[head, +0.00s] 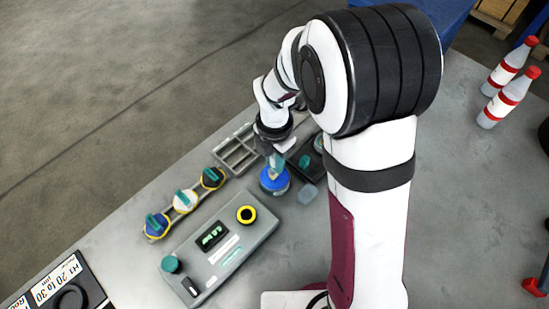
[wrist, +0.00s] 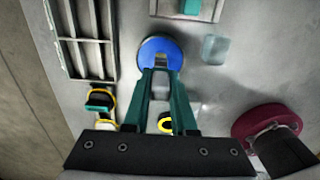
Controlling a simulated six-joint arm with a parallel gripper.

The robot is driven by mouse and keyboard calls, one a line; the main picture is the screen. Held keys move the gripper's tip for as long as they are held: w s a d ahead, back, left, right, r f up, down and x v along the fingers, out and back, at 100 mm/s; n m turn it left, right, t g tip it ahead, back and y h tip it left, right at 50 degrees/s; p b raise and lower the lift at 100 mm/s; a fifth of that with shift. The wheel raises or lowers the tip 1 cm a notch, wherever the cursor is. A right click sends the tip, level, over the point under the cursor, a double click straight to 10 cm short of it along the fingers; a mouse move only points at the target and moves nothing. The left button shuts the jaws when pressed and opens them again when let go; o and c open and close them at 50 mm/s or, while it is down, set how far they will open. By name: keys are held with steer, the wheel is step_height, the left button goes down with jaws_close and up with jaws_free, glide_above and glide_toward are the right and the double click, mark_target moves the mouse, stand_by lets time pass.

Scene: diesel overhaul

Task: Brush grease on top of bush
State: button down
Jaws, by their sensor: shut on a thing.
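My gripper (wrist: 164,72) has two teal fingers and points down at a blue round piece (head: 273,182). In the wrist view the fingertips are closed at the middle of this blue round piece (wrist: 149,45), on a small knob or stem. I cannot tell whether it is clear of the table. A yellow ring with a dark centre (head: 247,206), possibly the bush, sits on the grey panel (head: 258,227), in front and left of my gripper. No brush bristles can be made out.
A rack holds three round pieces with teal handles: blue (head: 157,226), white (head: 186,202) and black (head: 213,179). A grey divided tray (head: 237,150) lies behind. A pale translucent block (head: 308,194) is right of the blue piece. Bottles (head: 509,67) stand far right.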

steer(key=shift+f, duration=0.45)
stand_by(1.0)
steer(key=shift+r, duration=3.55)
steer(key=w+d+r+m, duration=0.1)
steer(key=d+r+m, duration=0.5)
steer(key=m, duration=0.7)
steer(key=d+r+m, duration=0.3)
steer(key=r+m, duration=0.5)
steer(key=m, duration=0.6)
steer(key=w+d+f, duration=0.1)
steer(key=w+f, duration=0.2)
steer(key=f, duration=0.2)
steer(key=w+d+f, duration=0.2)
steer(key=f, duration=0.3)
steer(key=w+d+f, duration=0.1)
steer(key=w+f, duration=0.2)
steer(key=f, duration=0.3)
steer(key=shift+w+d, duration=0.35)
steer(key=shift+d, duration=0.05)
steer(key=shift+f, duration=0.5)
